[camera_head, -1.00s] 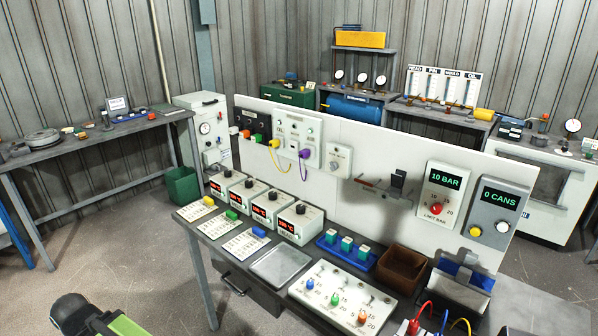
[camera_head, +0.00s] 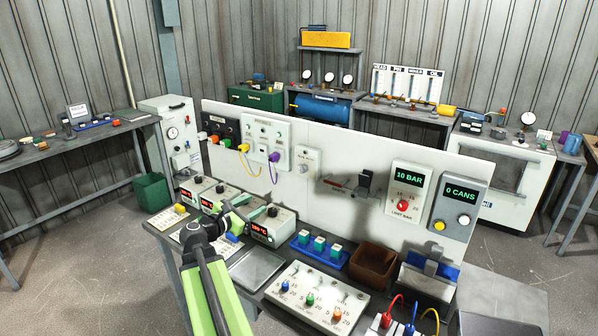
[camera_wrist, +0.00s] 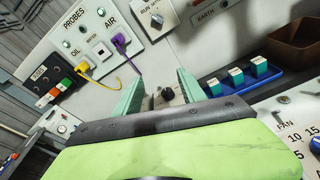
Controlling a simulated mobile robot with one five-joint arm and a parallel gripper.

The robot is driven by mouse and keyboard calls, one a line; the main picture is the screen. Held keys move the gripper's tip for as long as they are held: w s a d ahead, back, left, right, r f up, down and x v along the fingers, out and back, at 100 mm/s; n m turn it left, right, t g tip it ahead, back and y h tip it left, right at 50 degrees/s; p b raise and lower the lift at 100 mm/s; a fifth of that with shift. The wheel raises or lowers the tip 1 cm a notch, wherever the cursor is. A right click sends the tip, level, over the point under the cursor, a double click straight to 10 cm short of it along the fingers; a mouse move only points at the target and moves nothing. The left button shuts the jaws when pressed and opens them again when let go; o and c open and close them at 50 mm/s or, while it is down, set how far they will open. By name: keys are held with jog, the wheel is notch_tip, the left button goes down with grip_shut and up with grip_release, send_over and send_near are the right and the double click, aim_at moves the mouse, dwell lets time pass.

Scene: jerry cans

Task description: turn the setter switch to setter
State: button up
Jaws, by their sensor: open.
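A dial switch on a small white plate (camera_head: 306,168) is on the upright white panel. It also shows at the top of the wrist view as a knob (camera_wrist: 157,20) with a partly readable label starting with RUN. My gripper (camera_head: 250,206) is open, over the row of heater boxes on the bench, lower and to the left of that plate. In the wrist view my gripper (camera_wrist: 161,77) has its two teal fingers spread, with a black knob (camera_wrist: 168,94) showing between them. I cannot tell whether the fingers touch it.
Boxes with red displays (camera_head: 262,231) stand close under my gripper. Yellow and purple probe leads (camera_wrist: 121,42) hang from the probes panel at the left.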

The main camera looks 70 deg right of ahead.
aim_at(302, 168)
jog(key=s+d+r+n+g+h, duration=0.1)
jog(key=s+d+r+n+h, duration=0.1)
jog(key=s+d+r+n, duration=0.15)
jog(key=x, duration=1.7)
jog(key=shift+s+d+m, duration=0.25)
jog(key=shift+s+m, duration=0.2)
jog(key=shift+s, duration=0.05)
